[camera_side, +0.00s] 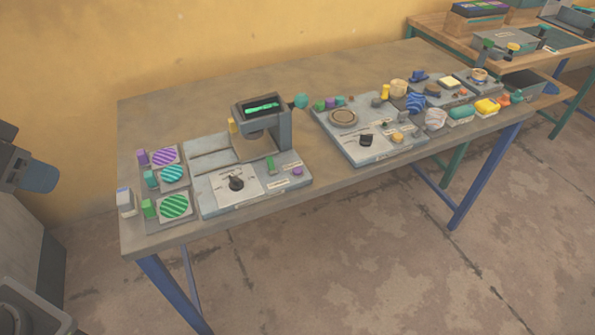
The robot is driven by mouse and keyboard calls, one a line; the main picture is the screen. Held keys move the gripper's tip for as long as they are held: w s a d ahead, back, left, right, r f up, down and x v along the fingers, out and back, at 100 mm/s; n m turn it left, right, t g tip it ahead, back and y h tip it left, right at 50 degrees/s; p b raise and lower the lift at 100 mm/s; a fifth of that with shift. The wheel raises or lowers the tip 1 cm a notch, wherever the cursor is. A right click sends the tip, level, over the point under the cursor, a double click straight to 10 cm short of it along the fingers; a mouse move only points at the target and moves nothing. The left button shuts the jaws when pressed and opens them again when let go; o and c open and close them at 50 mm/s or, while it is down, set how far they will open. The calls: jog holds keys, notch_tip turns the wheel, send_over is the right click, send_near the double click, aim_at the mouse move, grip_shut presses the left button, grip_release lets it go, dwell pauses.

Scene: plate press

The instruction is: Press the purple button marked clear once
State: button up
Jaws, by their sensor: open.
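A small round purple button (297,172) sits at the front right of the grey press base (215,203) on the table. A pale label (291,165) lies just behind it; its lettering is too small to read. Nothing touches the button. My gripper is not seen in this view.
Striped purple (165,156), teal (172,174) and green (174,206) discs lie left of the press. A second panel (352,148) with a black knob stands to the right, with several small objects beyond it. The table's front strip is clear.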

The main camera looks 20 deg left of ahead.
grip_shut()
dwell(1.4)
